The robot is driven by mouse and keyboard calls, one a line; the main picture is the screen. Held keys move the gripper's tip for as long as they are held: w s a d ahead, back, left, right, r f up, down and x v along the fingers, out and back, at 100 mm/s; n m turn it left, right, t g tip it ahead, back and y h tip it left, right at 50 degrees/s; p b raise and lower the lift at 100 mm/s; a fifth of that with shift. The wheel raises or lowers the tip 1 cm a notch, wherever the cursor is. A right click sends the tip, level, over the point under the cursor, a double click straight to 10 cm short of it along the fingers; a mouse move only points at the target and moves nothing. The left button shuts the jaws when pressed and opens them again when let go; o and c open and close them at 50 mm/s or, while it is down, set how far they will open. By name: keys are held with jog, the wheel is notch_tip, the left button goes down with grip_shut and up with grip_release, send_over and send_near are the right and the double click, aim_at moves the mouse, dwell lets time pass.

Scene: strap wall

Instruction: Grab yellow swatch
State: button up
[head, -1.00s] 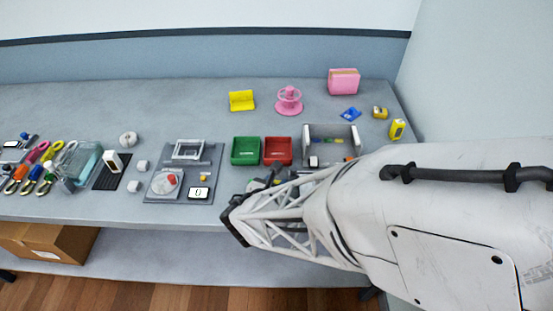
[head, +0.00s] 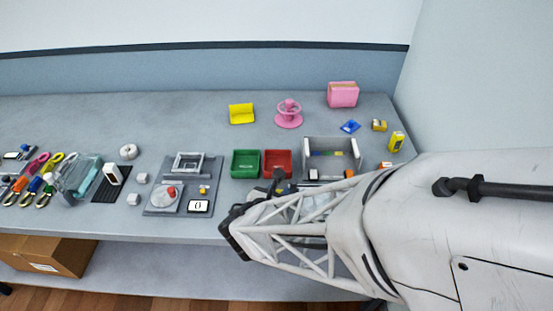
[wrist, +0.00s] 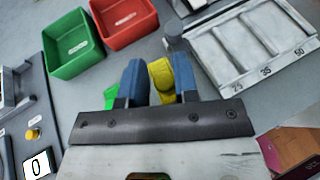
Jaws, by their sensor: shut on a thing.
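The yellow swatch (wrist: 160,82) shows in the wrist view as a curved yellow piece between the two blue fingers of my gripper (wrist: 158,68). My gripper is shut on it, and the fingers hide its sides. In the head view my gripper (head: 276,184) is mostly hidden by my own arm, just in front of the red bin, and the swatch cannot be made out there.
A green bin (wrist: 75,45) and a red bin (wrist: 125,20) stand behind and left of my gripper. A grey sorter marked 25, 35 and 50 (wrist: 245,45) is at right. A green piece (wrist: 110,97) lies by the left finger. A scale (head: 168,197) stands left.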

jog(key=s+d+r, duration=0.1)
jog(key=s+d, duration=0.4)
jog(key=s, duration=0.8)
jog(key=shift+s+d+r, duration=0.15)
jog(key=shift+s, duration=0.05)
